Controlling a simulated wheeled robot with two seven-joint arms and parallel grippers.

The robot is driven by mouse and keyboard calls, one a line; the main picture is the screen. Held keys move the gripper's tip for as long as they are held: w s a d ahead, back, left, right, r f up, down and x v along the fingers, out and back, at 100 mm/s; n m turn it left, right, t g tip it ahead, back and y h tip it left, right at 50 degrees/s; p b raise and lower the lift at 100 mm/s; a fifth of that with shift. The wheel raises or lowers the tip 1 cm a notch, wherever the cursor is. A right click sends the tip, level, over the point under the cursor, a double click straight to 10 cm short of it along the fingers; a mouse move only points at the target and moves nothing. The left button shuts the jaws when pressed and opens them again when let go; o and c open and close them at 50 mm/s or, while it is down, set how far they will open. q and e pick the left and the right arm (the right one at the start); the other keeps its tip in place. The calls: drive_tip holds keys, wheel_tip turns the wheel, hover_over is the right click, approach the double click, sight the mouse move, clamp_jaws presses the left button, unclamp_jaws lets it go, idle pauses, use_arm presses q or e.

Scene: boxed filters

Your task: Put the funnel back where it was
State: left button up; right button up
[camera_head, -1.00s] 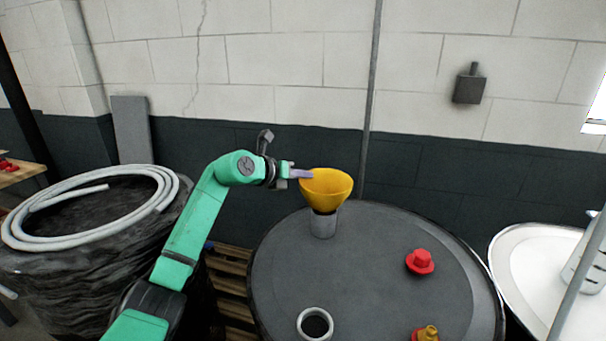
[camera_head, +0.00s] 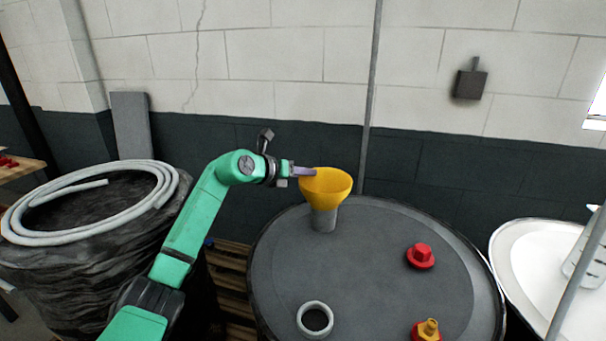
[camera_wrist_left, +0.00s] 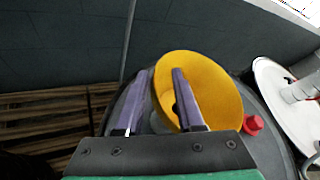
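The yellow funnel (camera_head: 326,187) stands upright with its spout in the grey neck (camera_head: 323,219) at the back left of the dark drum. The bowl sits right on the neck, and the spout is hidden. My left gripper (camera_head: 303,171) is at the funnel's left rim. In the left wrist view its purple fingers (camera_wrist_left: 160,88) are apart, one outside the bowl and one inside it. The funnel wall (camera_wrist_left: 215,90) passes between them with a visible gap. My right gripper is not in view.
The dark drum top (camera_head: 375,265) also bears an open grey ring (camera_head: 315,319), a red cap (camera_head: 421,256) and a red-yellow fitting (camera_head: 427,331). A white drum (camera_head: 525,265) stands at right. A hose coil (camera_head: 155,190) lies on a black-wrapped drum at left. A thin pole rises behind.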

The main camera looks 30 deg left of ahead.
use_arm(q)
drive_tip(key=shift+r, duration=0.3)
drive_tip(key=shift+r+p, duration=0.65)
drive_tip(key=shift+p, duration=0.05)
drive_tip(key=b+v, duration=0.5)
drive_tip(key=v, duration=0.6)
drive_tip(key=shift+s+b, duration=0.4)
drive_tip(key=shift+s, duration=0.1)
drive_tip(key=shift+a+f, duration=0.2)
